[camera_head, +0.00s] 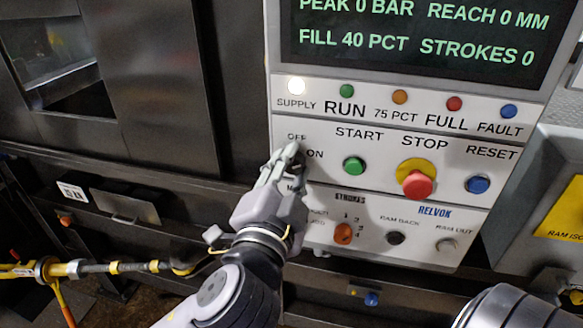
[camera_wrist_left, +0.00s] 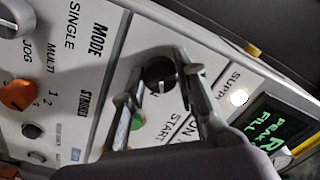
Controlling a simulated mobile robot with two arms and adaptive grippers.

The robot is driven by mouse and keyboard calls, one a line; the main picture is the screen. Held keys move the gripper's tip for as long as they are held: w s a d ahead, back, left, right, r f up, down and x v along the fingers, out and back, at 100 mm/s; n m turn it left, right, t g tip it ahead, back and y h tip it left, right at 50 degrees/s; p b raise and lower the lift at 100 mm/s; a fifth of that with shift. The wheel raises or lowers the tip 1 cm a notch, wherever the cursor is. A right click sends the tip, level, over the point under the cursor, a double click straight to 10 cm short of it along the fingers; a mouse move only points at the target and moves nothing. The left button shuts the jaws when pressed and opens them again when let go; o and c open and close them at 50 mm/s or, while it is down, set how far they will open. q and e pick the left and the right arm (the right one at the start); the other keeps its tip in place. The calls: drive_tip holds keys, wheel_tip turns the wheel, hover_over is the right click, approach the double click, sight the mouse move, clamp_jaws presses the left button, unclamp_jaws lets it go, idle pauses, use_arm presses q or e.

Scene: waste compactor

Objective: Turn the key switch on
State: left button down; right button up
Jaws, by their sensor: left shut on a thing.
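The key switch (camera_wrist_left: 160,73) is a round black piece with a pale key-like bar, between the two fingers in the left wrist view. My left gripper (camera_head: 289,153) is at the panel, just below the OFF label and left of the ON label, and is shut on the key switch. The gripper also shows in the left wrist view (camera_wrist_left: 163,68), one finger on each side of the switch. In the head view the fingers hide most of the switch. I cannot tell exactly which mark the key points to. My right gripper is not in view.
Near the switch are a green START button (camera_head: 354,166), a red STOP button (camera_head: 418,185) on a yellow collar, a blue RESET button (camera_head: 477,184) and an orange selector (camera_head: 343,233). The white SUPPLY lamp (camera_head: 296,86) is lit. The display (camera_head: 420,35) is above.

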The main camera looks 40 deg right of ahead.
use_arm(q)
drive_tip(key=c, duration=1.2)
unclamp_jaws()
drive_tip(key=shift+c, duration=0.2)
drive_tip(key=shift+s+a, duration=0.1)
drive_tip(key=v, duration=1.1)
drive_tip(key=shift+s+a, duration=0.3)
drive_tip(key=shift+w, duration=0.1)
